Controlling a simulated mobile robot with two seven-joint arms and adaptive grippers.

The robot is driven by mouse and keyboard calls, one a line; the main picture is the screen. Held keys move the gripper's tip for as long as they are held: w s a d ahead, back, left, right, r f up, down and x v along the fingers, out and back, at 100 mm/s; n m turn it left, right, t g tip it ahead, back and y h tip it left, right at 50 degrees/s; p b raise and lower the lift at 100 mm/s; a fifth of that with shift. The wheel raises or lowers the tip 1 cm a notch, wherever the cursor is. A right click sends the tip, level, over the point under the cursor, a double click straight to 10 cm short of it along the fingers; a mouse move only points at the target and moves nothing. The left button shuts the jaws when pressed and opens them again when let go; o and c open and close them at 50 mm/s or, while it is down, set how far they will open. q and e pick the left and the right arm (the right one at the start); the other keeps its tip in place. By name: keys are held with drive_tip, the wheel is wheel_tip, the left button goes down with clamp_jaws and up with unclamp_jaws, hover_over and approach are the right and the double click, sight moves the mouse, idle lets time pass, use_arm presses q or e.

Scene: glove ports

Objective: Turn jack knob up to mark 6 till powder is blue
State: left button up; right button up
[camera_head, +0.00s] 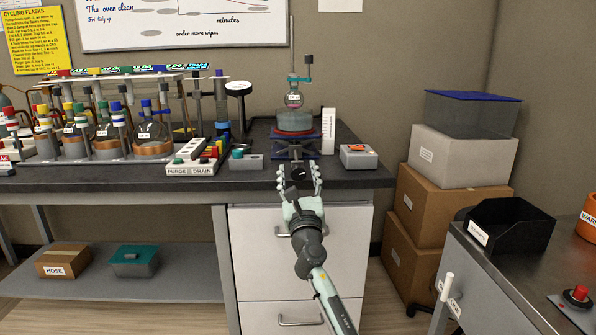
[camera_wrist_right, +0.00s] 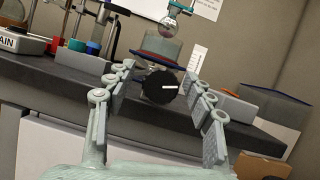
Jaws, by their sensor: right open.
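The jack knob (camera_head: 298,172) is black and round with a white line; in the right wrist view (camera_wrist_right: 158,87) the line lies about level, pointing right. My right gripper (camera_head: 299,180) is open, its fingers on either side of the knob, and I see no clear contact. The lab jack (camera_head: 296,147) stands behind on the bench and bears a grey bath (camera_head: 294,121). A clamped round flask (camera_head: 294,98) hangs just above or into the bath; its contents look pinkish (camera_wrist_right: 168,31). A white scale card (camera_head: 329,131) stands right of the jack; its marks are too small to read. My left gripper is out of view.
A grey box with a red-orange top (camera_head: 358,157) stands right of the jack, a small teal-knobbed box (camera_head: 246,160) left. The purge/drain switch strip (camera_head: 193,162) and flask rack are further left. Drawers (camera_head: 300,250) lie below the bench edge; stacked boxes (camera_head: 440,200) stand right.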

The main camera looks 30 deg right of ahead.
drive_tip(key=shift+w+d+r, duration=0.1)
drive_tip(key=shift+w, duration=0.05)
drive_tip(key=shift+c, duration=0.2)
drive_tip(key=c, duration=1.1)
drive_tip(key=shift+m, duration=0.3)
